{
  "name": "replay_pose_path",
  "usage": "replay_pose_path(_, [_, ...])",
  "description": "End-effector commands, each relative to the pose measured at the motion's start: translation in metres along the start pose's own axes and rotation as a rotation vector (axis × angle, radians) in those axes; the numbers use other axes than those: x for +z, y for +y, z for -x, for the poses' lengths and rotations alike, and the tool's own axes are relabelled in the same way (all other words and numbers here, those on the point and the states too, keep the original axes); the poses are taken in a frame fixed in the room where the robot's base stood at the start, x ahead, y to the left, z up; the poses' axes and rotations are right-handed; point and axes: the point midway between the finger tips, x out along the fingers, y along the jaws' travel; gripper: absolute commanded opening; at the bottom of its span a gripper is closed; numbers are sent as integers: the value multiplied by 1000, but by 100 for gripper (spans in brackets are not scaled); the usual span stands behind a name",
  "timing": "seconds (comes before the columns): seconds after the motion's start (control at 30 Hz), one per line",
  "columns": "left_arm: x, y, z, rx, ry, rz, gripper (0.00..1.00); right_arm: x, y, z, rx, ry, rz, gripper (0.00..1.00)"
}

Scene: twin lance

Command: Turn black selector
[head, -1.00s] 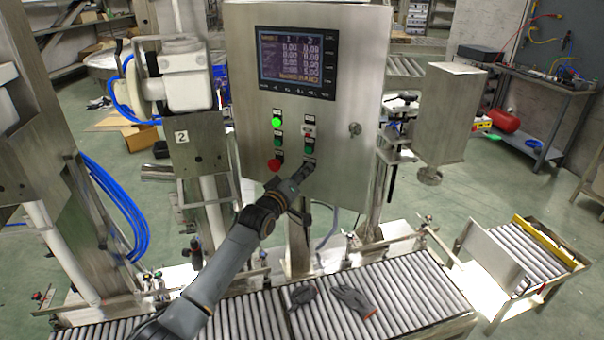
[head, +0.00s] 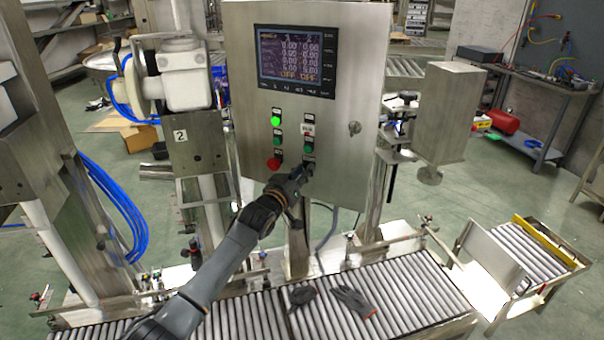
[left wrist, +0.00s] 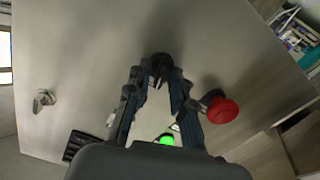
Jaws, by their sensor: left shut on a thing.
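The steel control cabinet (head: 352,85) stands in the middle of the head view. The black selector (left wrist: 158,61) sits low on its front; in the left wrist view it shows between and just beyond my fingertips. In the head view my fingers mostly hide it. My left gripper (head: 306,171) is at the panel, shut on the selector; it also shows in the left wrist view (left wrist: 161,80). The selector's exact angle is hard to read. My right gripper is in neither view.
A red button (head: 274,164) and a lit green lamp (head: 276,121) are close to my gripper. A key lock (head: 354,128) is to the right. Below is a roller conveyor (head: 405,290) with dark gloves (head: 352,300) on it.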

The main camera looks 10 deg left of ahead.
Motion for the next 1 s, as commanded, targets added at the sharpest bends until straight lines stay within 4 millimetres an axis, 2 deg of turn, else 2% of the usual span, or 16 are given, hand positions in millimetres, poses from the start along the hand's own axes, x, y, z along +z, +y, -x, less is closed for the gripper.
replay_pose_path(0.43, [1,1,0,-1,-2,-253,0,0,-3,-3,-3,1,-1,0])
replay_pose_path(1.0, [1,1,0,-1,-2,-296,0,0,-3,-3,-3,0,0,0])
